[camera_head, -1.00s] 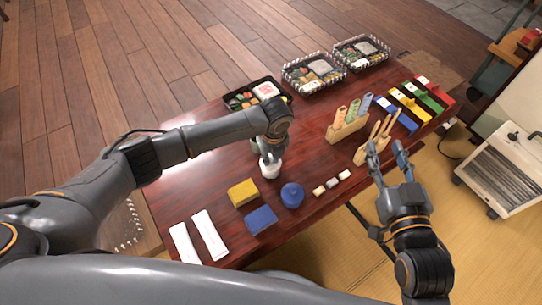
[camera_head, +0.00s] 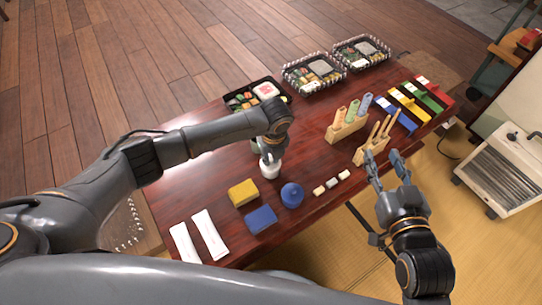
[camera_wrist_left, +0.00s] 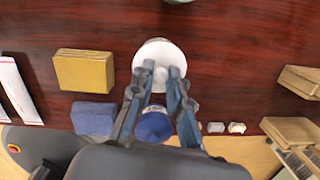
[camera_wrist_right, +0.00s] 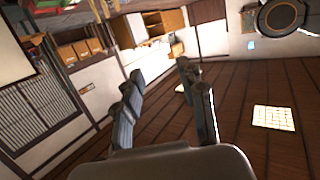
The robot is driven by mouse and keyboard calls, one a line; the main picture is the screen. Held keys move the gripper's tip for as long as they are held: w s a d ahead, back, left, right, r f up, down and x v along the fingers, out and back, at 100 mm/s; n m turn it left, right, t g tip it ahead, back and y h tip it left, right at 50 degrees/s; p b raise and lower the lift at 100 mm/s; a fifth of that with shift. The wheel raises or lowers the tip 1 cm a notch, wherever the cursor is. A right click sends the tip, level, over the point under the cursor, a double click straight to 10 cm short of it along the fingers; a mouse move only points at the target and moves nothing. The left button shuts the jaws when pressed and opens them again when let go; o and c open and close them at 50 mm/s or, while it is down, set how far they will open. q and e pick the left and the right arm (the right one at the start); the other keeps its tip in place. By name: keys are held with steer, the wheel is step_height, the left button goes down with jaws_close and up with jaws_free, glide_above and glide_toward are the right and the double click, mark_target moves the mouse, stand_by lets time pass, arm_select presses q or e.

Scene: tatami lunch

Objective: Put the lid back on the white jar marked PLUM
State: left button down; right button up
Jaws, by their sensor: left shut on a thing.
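The white jar (camera_head: 270,169) stands on the dark red table, and its PLUM marking cannot be read. My left gripper (camera_head: 268,153) is right above it, fingers pointing down. In the left wrist view a white round top (camera_wrist_left: 152,50) lies at the fingertips (camera_wrist_left: 161,72), which are shut on the white lid's knob. Whether the lid rests fully on the jar cannot be told. A blue jar (camera_head: 291,195) stands nearer me, and a green jar (camera_head: 254,147) is mostly hidden behind my left gripper. My right gripper (camera_head: 382,165) is open and empty, off the table's right edge.
A yellow block (camera_head: 243,193), a blue block (camera_head: 260,220) and white strips (camera_head: 210,234) lie at the near left. Small pieces (camera_head: 332,184) lie right of the blue jar. Wooden holders (camera_head: 346,128) stand at the right, and lunch trays (camera_head: 314,72) along the back.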

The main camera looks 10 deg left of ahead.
steer(key=shift+s+d+f+g+h, duration=0.1)
steer(key=shift+s+f+g+h, duration=0.05)
steer(key=shift+f+g, duration=0.15)
steer(key=shift+s+d+f+g+h, duration=0.1)
steer(key=shift+f+g+h, duration=0.1)
steer(key=shift+f, duration=0.2)
stand_by(0.3)
arm_select(q)
steer(key=c, duration=0.7)
jaws_free()
arm_select(e)
steer(key=shift+f, duration=0.1)
